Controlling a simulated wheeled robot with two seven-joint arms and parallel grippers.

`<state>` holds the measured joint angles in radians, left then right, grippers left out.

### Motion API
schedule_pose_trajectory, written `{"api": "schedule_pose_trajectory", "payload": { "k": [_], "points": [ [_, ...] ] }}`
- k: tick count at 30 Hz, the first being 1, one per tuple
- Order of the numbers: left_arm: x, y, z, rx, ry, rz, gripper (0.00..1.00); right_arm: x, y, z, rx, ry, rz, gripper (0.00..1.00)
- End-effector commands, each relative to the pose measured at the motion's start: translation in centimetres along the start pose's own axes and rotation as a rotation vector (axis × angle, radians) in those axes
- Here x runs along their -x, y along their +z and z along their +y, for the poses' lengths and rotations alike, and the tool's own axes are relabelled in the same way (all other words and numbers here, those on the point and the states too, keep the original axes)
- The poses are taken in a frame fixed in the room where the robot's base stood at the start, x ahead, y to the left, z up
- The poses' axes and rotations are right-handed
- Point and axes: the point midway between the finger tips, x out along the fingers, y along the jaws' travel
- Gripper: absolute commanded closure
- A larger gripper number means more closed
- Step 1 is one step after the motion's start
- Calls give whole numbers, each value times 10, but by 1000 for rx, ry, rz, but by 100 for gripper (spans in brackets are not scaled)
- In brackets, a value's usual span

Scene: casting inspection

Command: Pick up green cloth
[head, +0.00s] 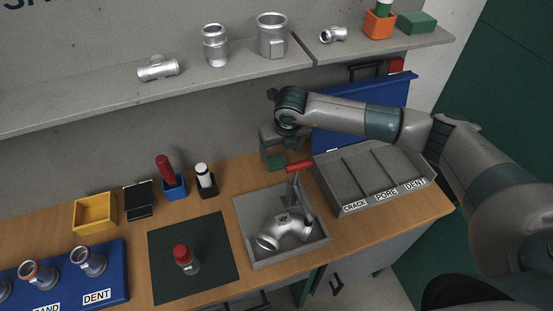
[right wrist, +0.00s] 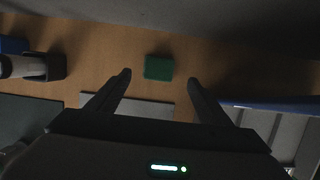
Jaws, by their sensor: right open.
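The green cloth (head: 277,162) is a small folded green block on the wooden table, behind the grey tray, partly hidden by my right gripper in the head view. In the right wrist view the cloth (right wrist: 158,68) lies between and just beyond the two fingertips. My right gripper (head: 280,154) is open and points down above the cloth, with nothing held; its spread fingers also show in the right wrist view (right wrist: 160,78). My left gripper is not in view.
A grey sorting bin (head: 349,209) and blue panel (head: 400,90) are to the right. A black holder (head: 206,188) stands left; the shelf (head: 215,82) is above.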

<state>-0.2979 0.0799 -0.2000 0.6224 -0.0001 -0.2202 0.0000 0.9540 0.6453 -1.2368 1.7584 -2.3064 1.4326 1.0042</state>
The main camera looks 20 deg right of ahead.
Motion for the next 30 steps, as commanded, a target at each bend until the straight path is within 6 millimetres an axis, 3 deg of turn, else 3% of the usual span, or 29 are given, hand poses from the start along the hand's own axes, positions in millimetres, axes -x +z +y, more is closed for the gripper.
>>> {"api": "schedule_pose_trajectory", "payload": {
  "k": [17,25,30],
  "points": [
    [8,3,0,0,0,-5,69,-11,0,0,1,-2,1,27],
    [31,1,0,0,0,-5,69,-36,2,3,0,-2,2,27],
    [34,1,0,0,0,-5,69,-54,1,3,0,-1,1,27]
  ]
}}
